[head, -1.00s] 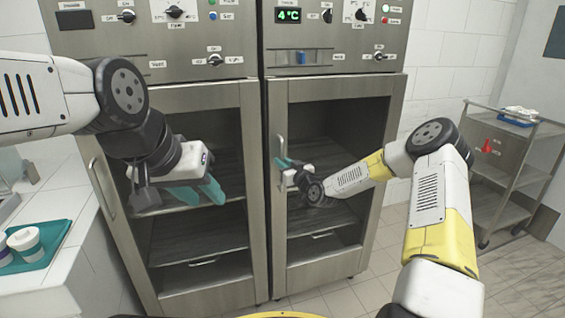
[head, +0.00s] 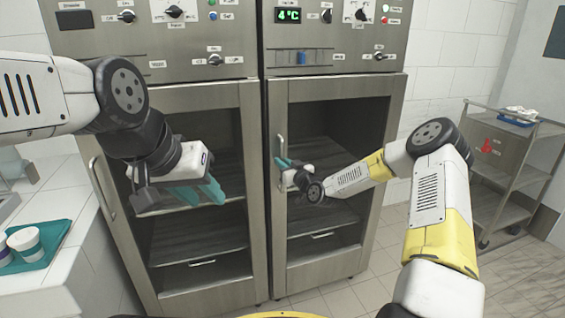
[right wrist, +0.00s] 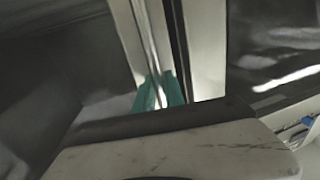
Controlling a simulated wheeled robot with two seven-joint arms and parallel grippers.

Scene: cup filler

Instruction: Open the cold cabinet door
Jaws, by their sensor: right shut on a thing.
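The cold cabinet (head: 330,85) is the right-hand steel cabinet, with a green 4°C display (head: 288,15) on its panel. Its glazed door (head: 372,92) looks closed in its frame. A vertical bar handle (head: 281,147) runs along the door's left edge. My right gripper (head: 283,163) is shut on that handle, near its lower part. In the right wrist view its teal fingers (right wrist: 160,92) sit on either side of the bright bar. My left gripper (head: 197,193) is open and empty, in front of the left cabinet's door.
A second steel cabinet (head: 180,95) stands close on the left, with its own handle (head: 103,188). A counter at the left holds a teal tray (head: 48,255) with cups. A metal cart (head: 500,185) stands at the right. Tiled floor is clear between the cold cabinet and the cart.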

